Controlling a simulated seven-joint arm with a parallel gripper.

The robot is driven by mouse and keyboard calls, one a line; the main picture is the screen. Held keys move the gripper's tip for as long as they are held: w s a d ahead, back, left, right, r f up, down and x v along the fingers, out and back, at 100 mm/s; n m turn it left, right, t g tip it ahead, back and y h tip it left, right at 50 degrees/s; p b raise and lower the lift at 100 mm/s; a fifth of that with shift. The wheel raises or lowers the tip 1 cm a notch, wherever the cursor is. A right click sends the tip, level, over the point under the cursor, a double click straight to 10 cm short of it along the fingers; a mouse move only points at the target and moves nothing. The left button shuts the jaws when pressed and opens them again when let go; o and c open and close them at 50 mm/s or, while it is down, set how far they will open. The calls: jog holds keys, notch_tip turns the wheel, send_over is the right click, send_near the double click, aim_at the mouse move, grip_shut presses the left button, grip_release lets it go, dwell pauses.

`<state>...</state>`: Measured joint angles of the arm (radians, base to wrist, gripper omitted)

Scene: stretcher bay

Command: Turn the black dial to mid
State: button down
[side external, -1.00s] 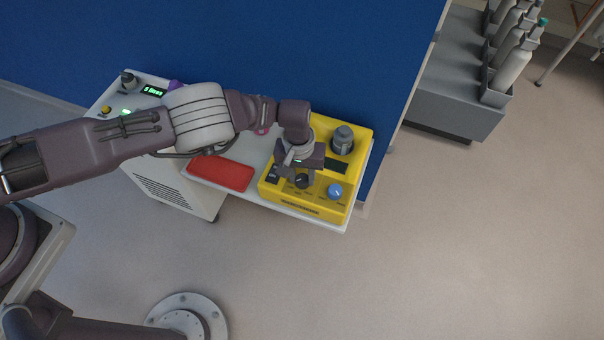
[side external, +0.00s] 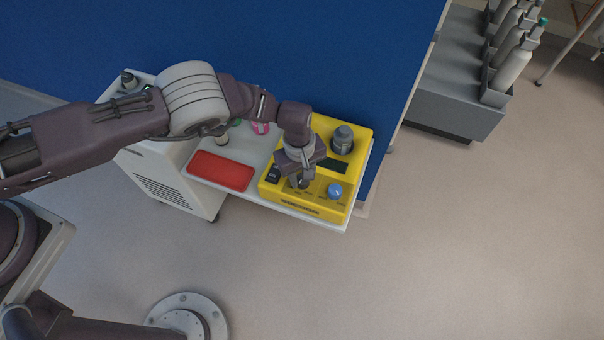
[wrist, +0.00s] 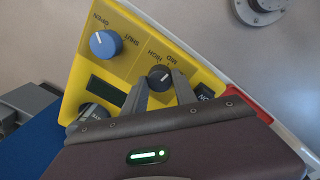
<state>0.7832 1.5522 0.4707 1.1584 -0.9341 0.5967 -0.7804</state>
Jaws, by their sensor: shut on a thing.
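The yellow device (side external: 325,205) lies on a white shelf. Its black dial (wrist: 159,78) shows in the wrist view between the fingertips of my gripper (wrist: 162,80), which is shut on it. HIGH and MID labels (wrist: 163,57) show above the dial; a further label is hidden by a finger. The dial has a small pale mark, but I cannot tell exactly which label it faces. In the side view my gripper (side external: 302,182) points down over the device and mostly hides the dial.
A blue knob (side external: 335,191) marked OPEN and SHUT sits beside the dial. A dark grey knob (side external: 343,138) stands at the back of the device, near a dark display (side external: 333,165). A red tray (side external: 221,171) lies to the left. A blue wall (side external: 330,60) rises behind.

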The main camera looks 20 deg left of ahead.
jog(key=shift+n, duration=0.7)
jog(key=c, duration=1)
grip_release()
notch_tip(320, 180, up, 7)
jog(key=shift+s+r, duration=0.1)
